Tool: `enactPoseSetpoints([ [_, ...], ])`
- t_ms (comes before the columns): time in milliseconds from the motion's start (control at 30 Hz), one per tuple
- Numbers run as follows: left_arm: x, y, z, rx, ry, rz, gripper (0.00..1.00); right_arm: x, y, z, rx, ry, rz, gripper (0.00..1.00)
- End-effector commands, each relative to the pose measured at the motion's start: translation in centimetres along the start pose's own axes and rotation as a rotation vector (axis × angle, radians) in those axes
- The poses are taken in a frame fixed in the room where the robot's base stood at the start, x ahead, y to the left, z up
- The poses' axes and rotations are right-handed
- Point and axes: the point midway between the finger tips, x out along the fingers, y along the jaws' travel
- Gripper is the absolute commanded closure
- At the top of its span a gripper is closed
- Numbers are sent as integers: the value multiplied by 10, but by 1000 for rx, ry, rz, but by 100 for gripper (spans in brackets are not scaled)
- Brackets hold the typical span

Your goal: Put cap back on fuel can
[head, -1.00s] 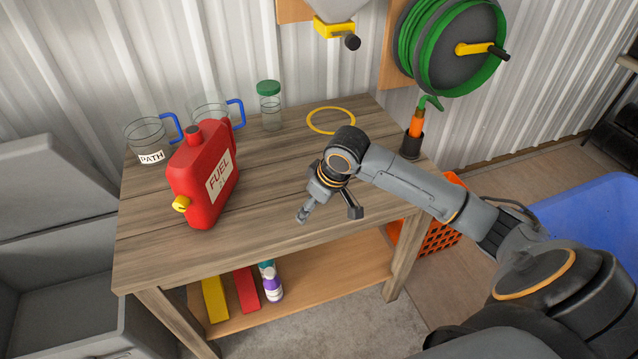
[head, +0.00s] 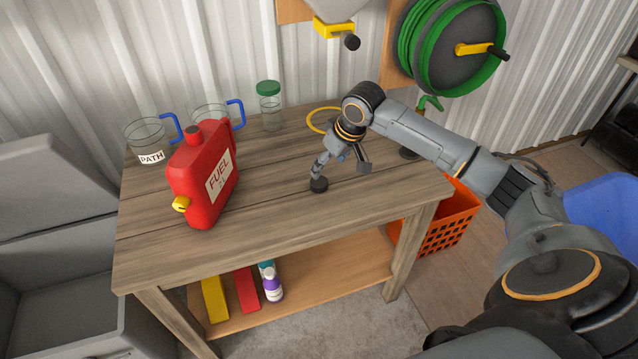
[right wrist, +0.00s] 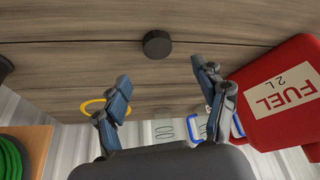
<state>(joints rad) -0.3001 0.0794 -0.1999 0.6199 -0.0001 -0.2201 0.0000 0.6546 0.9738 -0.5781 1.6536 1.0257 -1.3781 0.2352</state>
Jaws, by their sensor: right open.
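The red fuel can (head: 203,175) stands upright on the left part of the wooden workbench, with a short neck on top and a yellow piece low on its side. It also shows at the right of the right wrist view (right wrist: 285,95). A small round black cap (head: 318,185) lies on the bench top, apart from the can. In the right wrist view the cap (right wrist: 157,44) lies beyond the fingertips, between their lines. My right gripper (head: 342,168) is open and empty near the cap; one finger overlaps it in the head view. My left gripper is not in view.
Two clear jugs with blue handles (head: 147,140) (head: 212,112) and a green-lidded jar (head: 269,107) stand at the back of the bench (head: 260,220). A yellow ring (head: 318,112) lies behind my gripper. The bench between can and cap is clear.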

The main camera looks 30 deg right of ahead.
Motion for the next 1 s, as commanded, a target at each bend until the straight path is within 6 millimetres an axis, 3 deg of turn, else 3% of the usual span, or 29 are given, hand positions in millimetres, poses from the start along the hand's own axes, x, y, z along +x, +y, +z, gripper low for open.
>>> enactPoseSetpoints([
  [200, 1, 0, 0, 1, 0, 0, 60, 36, 0, 0, 0, -1, -1, 29],
  [667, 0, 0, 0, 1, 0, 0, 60, 45, 1, 0, 0, 0, 1, 29],
  [1000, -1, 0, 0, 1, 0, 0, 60, 89, 4, 1, -1, 0, 0, 29],
])
